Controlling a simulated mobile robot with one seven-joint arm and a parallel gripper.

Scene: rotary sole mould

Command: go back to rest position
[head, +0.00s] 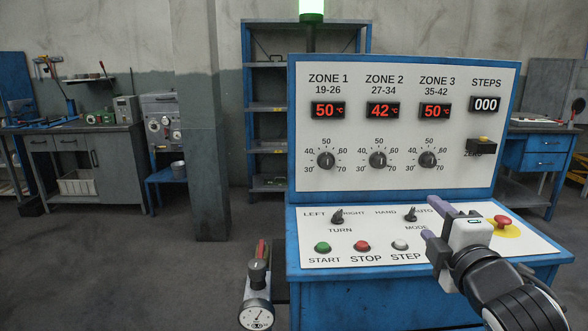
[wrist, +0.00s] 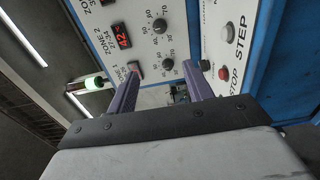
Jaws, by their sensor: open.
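My gripper (head: 441,222) is over the right part of the sloped control desk in the head view, its two purple fingers pointing left. In the wrist view the gripper (wrist: 160,84) shows its fingers apart with nothing between them. The mode switch (head: 410,214) is just left of the fingers, and the white STEP button (head: 400,244) is below and left. I cannot tell whether the gripper touches the desk.
The upright panel (head: 404,78) shows zone displays 50, 42 and 50, and a STEPS counter (head: 485,104) at 000. A gauge (head: 257,313) stands left of the desk. A pillar (head: 206,150), blue shelf (head: 266,107) and workbench (head: 95,160) are behind. Open floor lies left.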

